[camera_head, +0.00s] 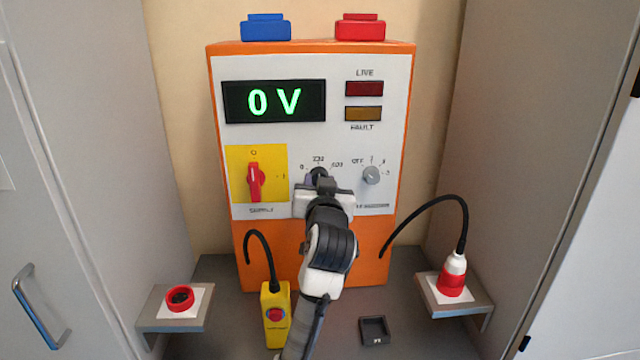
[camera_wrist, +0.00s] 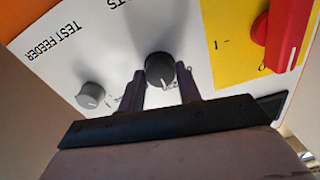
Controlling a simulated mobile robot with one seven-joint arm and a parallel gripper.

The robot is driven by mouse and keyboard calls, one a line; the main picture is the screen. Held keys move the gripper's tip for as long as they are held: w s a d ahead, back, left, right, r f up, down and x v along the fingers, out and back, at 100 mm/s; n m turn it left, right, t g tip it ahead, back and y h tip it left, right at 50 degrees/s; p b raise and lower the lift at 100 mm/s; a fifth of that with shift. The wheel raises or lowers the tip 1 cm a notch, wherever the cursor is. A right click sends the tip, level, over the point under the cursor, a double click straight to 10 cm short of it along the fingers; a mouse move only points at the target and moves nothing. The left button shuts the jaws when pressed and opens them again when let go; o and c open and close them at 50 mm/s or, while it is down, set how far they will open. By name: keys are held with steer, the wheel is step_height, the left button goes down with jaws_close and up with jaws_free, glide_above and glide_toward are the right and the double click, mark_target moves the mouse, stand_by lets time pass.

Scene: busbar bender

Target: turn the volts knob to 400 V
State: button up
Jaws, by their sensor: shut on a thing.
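The black volts knob (camera_wrist: 159,67) sits on the white panel, between my gripper's two dark fingers in the wrist view. My gripper (camera_wrist: 161,80) is shut on it. In the head view my gripper (camera_head: 320,184) covers most of the knob, with the marks "0", one above and one to the right showing around it. I cannot tell clearly which mark the knob points to. The green display (camera_head: 274,101) reads 0 V. The orange cabinet (camera_head: 300,243) stands upright behind my arm.
The red supply switch (camera_head: 255,182) on its yellow plate stands left of the volts knob. The grey selector knob (camera_head: 371,175) is to the right. Grey side walls flank the cabinet.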

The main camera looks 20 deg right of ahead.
steer(key=m, duration=1.2)
steer(key=shift+m, duration=0.3)
stand_by(0.3)
steer(key=o, duration=1)
steer(key=shift+s, duration=0.1)
steer(key=b+v, duration=0.3)
steer(key=v, duration=1)
steer(key=shift+s+b, duration=0.3)
steer(key=shift+b, duration=0.1)
steer(key=shift+a+r, duration=0.1)
steer(key=shift+a, duration=0.05)
